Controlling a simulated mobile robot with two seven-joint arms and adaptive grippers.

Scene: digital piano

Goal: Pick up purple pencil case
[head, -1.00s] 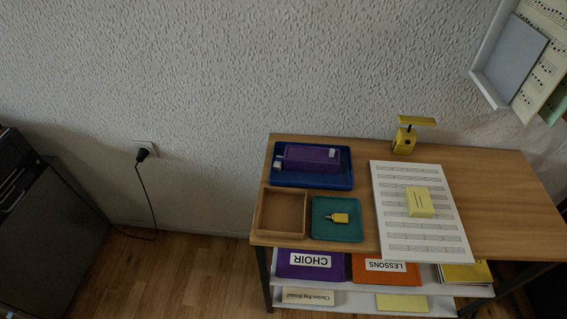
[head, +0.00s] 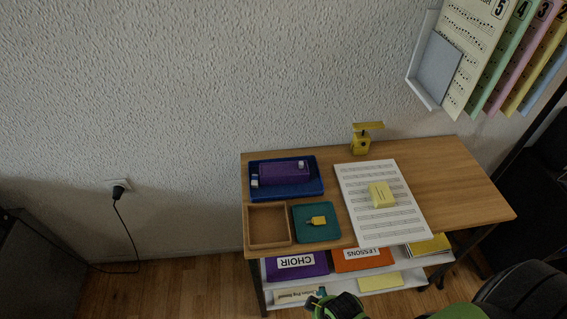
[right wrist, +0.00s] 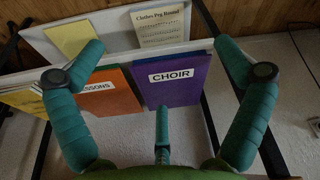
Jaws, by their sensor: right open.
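The purple pencil case (head: 284,173) lies in a blue tray (head: 318,188) at the back left of the wooden table. Small pale items sit at its two ends. My right gripper shows at the bottom of the head view, where only part of it is visible, low in front of the table and well apart from the case. In the right wrist view my right gripper (right wrist: 165,70) is open and empty, facing the shelf under the table; the pencil case is not in that view. My left gripper is not in view.
On the table are an empty wooden box (head: 268,226), a teal tray (head: 302,233) with a small yellow item (head: 318,220), a music sheet (head: 402,221) with a yellow block (head: 381,195), and a yellow scale (head: 361,143). Purple (head: 298,266) and orange folders lie on the shelf below.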

